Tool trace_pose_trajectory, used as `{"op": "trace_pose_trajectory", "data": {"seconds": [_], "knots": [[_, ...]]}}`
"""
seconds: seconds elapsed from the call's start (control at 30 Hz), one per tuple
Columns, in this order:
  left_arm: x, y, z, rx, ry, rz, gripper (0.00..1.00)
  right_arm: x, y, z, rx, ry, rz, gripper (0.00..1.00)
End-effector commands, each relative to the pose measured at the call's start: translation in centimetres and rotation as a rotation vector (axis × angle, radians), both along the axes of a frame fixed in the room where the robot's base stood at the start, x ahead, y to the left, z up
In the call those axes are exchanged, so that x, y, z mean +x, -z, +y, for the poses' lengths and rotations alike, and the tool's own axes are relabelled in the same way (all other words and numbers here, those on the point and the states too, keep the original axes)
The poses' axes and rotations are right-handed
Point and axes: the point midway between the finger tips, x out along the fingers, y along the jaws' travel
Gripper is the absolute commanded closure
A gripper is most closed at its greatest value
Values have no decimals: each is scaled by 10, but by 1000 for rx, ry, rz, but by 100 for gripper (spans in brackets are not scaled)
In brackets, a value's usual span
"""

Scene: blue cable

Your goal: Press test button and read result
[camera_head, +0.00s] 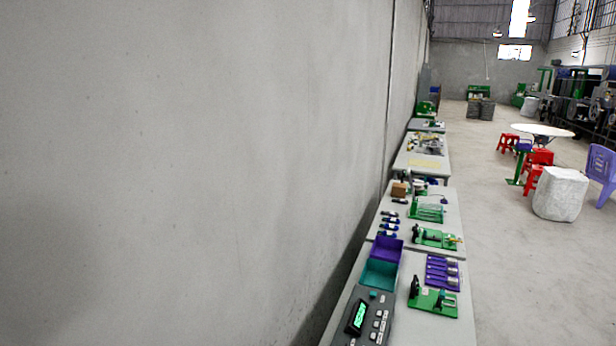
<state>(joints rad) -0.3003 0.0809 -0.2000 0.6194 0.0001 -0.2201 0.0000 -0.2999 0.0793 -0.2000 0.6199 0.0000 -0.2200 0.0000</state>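A dark grey test device (366,322) with a lit green display (359,315) and several light buttons (379,324) sits on the near end of the table, at the bottom of the head view. Its lower part is cut off by the frame edge. The display's characters are too small to read, and I cannot tell which button is the test button. No blue cable can be made out on the device. Neither of my grippers is in view.
A teal bin (380,274) and a purple bin (387,248) stand behind the device. Right of them are a purple tray (442,273) and a green fixture (433,302). A grey wall (200,170) fills the left. Open floor (530,290) lies right.

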Motion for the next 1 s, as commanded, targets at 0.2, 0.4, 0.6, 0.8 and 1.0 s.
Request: {"op": "trace_pose_trajectory", "data": {"seconds": [0.2,0.4,0.6,0.8,1.0], "knots": [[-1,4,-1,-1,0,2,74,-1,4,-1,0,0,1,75],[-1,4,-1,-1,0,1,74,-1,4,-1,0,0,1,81],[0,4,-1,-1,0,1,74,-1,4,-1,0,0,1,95],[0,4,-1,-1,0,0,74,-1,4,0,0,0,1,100],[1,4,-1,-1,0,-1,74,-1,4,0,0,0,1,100]]}}
